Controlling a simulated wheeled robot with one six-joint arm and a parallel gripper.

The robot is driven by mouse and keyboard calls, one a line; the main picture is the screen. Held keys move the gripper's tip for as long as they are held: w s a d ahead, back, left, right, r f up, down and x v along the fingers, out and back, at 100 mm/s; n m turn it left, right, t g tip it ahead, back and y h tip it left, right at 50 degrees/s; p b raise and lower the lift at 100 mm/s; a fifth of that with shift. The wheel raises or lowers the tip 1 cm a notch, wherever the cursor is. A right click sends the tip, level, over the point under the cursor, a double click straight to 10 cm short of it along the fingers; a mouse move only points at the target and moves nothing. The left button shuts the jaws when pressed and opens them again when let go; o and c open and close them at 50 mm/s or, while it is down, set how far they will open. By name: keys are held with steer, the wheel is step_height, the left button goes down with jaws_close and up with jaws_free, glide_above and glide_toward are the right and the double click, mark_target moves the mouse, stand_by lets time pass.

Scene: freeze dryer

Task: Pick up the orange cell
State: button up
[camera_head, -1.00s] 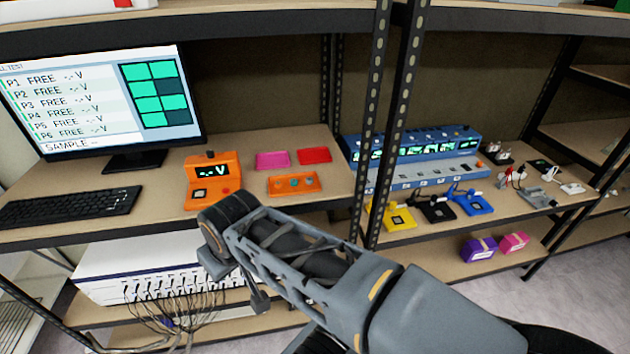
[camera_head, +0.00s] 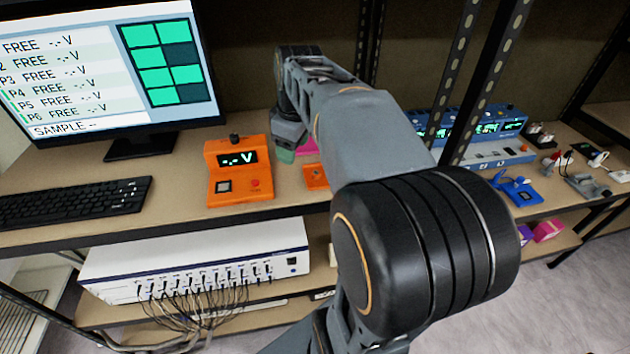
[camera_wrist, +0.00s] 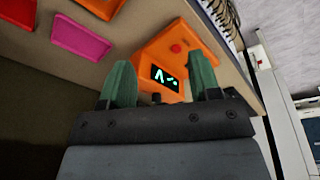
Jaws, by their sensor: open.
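I cannot make out an orange cell for certain in either current view. An orange tray (camera_head: 316,177) lies on the shelf, partly hidden behind my arm, and its edge shows at the top of the wrist view (camera_wrist: 100,7). My gripper (camera_wrist: 161,76) is open, with two green fingers apart and nothing seen between them. In the head view its green fingertip (camera_head: 286,155) shows above the shelf, between the orange meter and the orange tray. The orange meter (camera_head: 238,188), with a lit display, stands left of my gripper; it appears beyond the fingers in the wrist view (camera_wrist: 185,45).
A pink tray (camera_wrist: 80,40) and a red tray (camera_wrist: 14,8) lie near the orange tray. A monitor (camera_head: 105,60) and keyboard (camera_head: 75,203) stand left. Dark shelf posts (camera_head: 480,80) rise right of my arm. A white cabled unit (camera_head: 195,262) sits below.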

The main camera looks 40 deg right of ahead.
steer(key=w+d+f+n+g+y+b, duration=0.1)
steer(key=w+d+n+b, duration=0.2)
steer(key=d, duration=0.7)
steer(key=n, duration=0.2)
glide_above(316, 173)
steer(key=d, duration=0.1)
steer(key=f, duration=0.7)
steer(key=shift+s+d+f, duration=0.1)
steer(key=shift+s+f, duration=0.1)
steer(key=shift+w+a+f+p, duration=0.1)
steer(key=shift+a+f+p, duration=0.05)
steer(key=shift+f, duration=0.9)
steer(key=shift+w+a+f+p, duration=0.1)
steer(key=shift+a+f+p, duration=0.05)
steer(key=shift+f, duration=0.9)
steer(key=shift+a+f+p, duration=0.15)
steer(key=shift+f, duration=0.9)
steer(key=shift+c, duration=0.3)
steer(key=c, duration=0.9)
steer(key=shift+r, duration=0.15)
steer(key=shift+c, duration=0.2)
